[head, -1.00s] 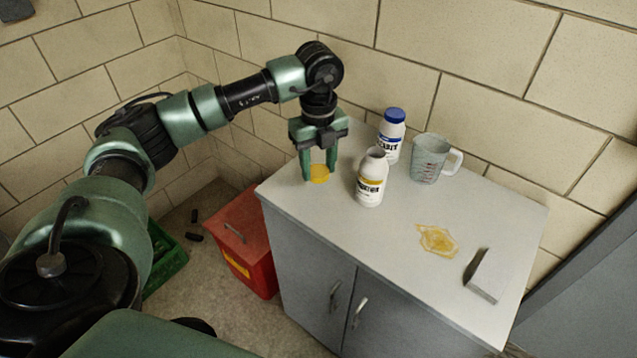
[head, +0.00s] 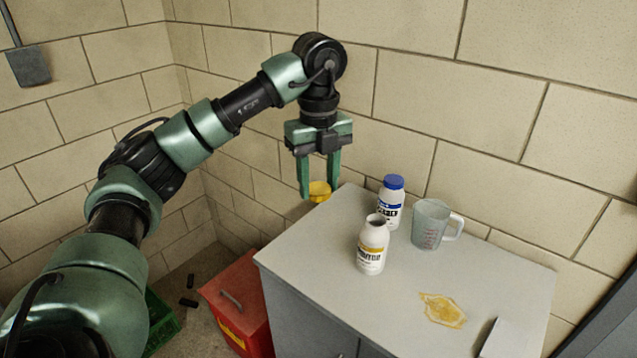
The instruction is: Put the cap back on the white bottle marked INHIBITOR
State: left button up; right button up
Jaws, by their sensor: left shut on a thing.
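The white bottle with a yellow-banded label (head: 371,249) stands upright and uncapped on the cabinet top, its dark mouth showing. Its label is only partly legible. My left gripper (head: 319,192) is shut on the yellow cap (head: 319,188) and holds it up, left of the bottle and higher in the picture. The cap is apart from the bottle. My right gripper is not in view.
A white bottle with a blue cap (head: 391,203) stands close behind the open bottle. A clear measuring jug (head: 430,224) is to its right. A yellow spill (head: 443,309) and a pale block (head: 503,338) lie nearer the front of the cabinet top (head: 330,262). A red bin (head: 237,300) stands on the floor at left.

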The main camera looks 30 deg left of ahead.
pick_arm(q)
jog(key=shift+s+d+f+m, duration=0.2)
jog(key=shift+f+m, duration=0.1)
jog(key=shift+m, duration=0.4)
jog(key=s+d+f+n, duration=1.3)
jog(key=s+n, duration=0.1)
jog(key=n, duration=1.1)
jog(key=shift+s, duration=0.25)
jog(key=shift+f, duration=0.1)
